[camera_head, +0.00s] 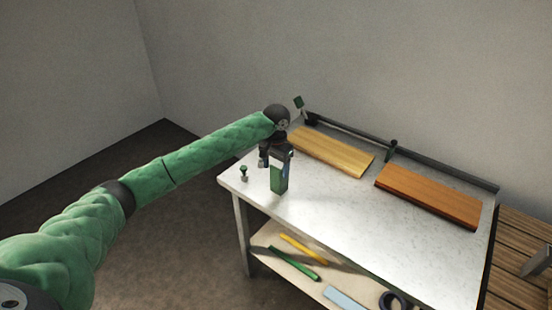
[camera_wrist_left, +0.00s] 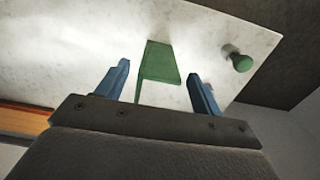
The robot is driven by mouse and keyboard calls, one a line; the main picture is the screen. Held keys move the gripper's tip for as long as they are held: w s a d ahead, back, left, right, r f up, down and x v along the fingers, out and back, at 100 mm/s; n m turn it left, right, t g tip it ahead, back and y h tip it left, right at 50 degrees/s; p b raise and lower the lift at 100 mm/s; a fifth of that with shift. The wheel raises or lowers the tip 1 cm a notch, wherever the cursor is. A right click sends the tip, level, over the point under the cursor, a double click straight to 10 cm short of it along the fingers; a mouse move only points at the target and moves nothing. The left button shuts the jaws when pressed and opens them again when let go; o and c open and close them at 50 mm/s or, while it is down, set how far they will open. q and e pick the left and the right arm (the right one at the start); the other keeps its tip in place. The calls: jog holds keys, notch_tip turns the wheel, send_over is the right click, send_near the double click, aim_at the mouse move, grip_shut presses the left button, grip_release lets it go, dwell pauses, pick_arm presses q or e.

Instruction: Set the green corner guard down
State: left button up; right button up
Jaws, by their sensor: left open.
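The green corner guard (camera_head: 279,180) is at the left part of the pale work table (camera_head: 330,215). It also shows in the left wrist view (camera_wrist_left: 160,62), with a flat face and a thin edge running down from it. My left gripper (camera_head: 282,160) is right above the guard. In the left wrist view its two blue fingers (camera_wrist_left: 160,72) are open, one on each side of the guard, with visible gaps between them and it. The guard's lower contact with the table is hard to make out. My right gripper is not seen.
A small green knob-like piece (camera_head: 243,172) stands left of the guard, near the table's edge. A light wooden board (camera_head: 330,151) and an orange-brown board (camera_head: 430,195) lie behind and to the right. A dark rail (camera_head: 440,168) runs along the back. The front middle is clear.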

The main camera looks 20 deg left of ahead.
pick_arm(q)
notch_tip(320, 180, up, 5)
jog(key=shift+f+b, duration=0.15)
jog(key=shift+b, duration=0.75)
jog(key=shift+r, duration=0.9)
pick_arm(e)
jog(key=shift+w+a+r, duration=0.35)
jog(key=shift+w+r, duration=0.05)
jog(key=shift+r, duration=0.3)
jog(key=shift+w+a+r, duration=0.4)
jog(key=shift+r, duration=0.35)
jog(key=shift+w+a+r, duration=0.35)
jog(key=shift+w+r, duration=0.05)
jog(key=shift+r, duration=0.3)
